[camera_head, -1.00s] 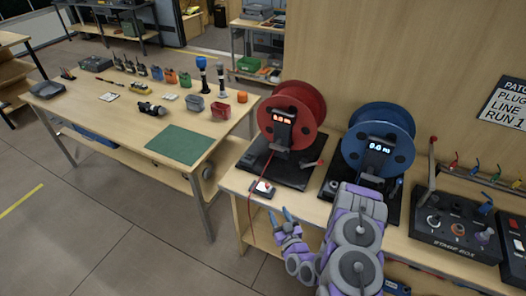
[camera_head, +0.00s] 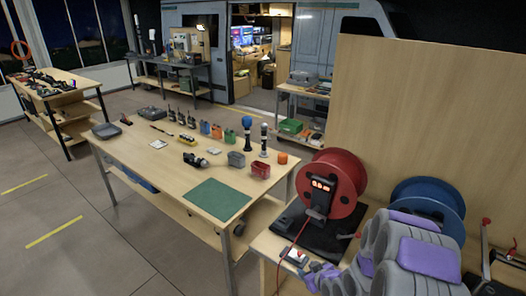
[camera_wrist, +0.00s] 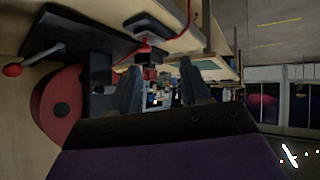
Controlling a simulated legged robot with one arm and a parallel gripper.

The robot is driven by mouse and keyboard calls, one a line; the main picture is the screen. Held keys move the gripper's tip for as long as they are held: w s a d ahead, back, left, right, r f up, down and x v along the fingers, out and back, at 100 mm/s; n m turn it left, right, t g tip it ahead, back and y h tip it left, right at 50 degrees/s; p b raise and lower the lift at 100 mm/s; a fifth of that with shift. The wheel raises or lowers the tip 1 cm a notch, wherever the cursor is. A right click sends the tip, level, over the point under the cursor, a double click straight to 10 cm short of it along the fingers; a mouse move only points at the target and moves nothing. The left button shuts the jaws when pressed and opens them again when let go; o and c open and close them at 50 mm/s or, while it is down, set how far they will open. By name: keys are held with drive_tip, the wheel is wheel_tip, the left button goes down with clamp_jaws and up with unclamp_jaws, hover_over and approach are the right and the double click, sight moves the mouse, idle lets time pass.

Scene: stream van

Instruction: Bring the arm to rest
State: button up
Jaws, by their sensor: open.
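My arm shows at the lower right of the head view, purple and grey, folded in front of the blue cable reel (camera_head: 428,205). My gripper's fingers are mostly hidden in the head view. In the wrist view my gripper (camera_wrist: 157,88) is open, with its two dark fingers apart and nothing between them. The red cable reel (camera_head: 340,185) stands just beyond the arm and shows on the left of the wrist view (camera_wrist: 58,105). A small switch box (camera_head: 294,258) with a red cable lies on the bench edge close to the gripper.
A wooden table (camera_head: 150,178) with a green mat (camera_head: 217,199), cups, radios and microphones stands to the left. A tall wooden panel (camera_head: 430,110) rises behind the reels. Open grey floor (camera_head: 60,215) lies at the left. A van (camera_head: 300,50) stands at the back.

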drive_tip(key=s+d+r+m+g+h, duration=0.1)
drive_tip(key=s+r+g+h, duration=0.15)
drive_tip(key=s+r, duration=0.55)
drive_tip(key=s+d+r+m+g+h, duration=0.15)
drive_tip(key=s+r+g, duration=0.25)
drive_tip(key=s+r, duration=0.4)
drive_tip(key=s+a+r+m+g, duration=0.1)
drive_tip(key=s+r, duration=0.4)
drive_tip(key=s, duration=0.7)
drive_tip(key=s+a+r+m+g, duration=0.2)
drive_tip(key=s+a+r+g, duration=0.1)
drive_tip(key=s, duration=0.9)
wheel_tip(320, 180, up, 2)
drive_tip(key=shift+s+a+r+g+y, duration=0.15)
drive_tip(key=shift+s+g+y, duration=0.2)
drive_tip(key=shift+g, duration=0.2)
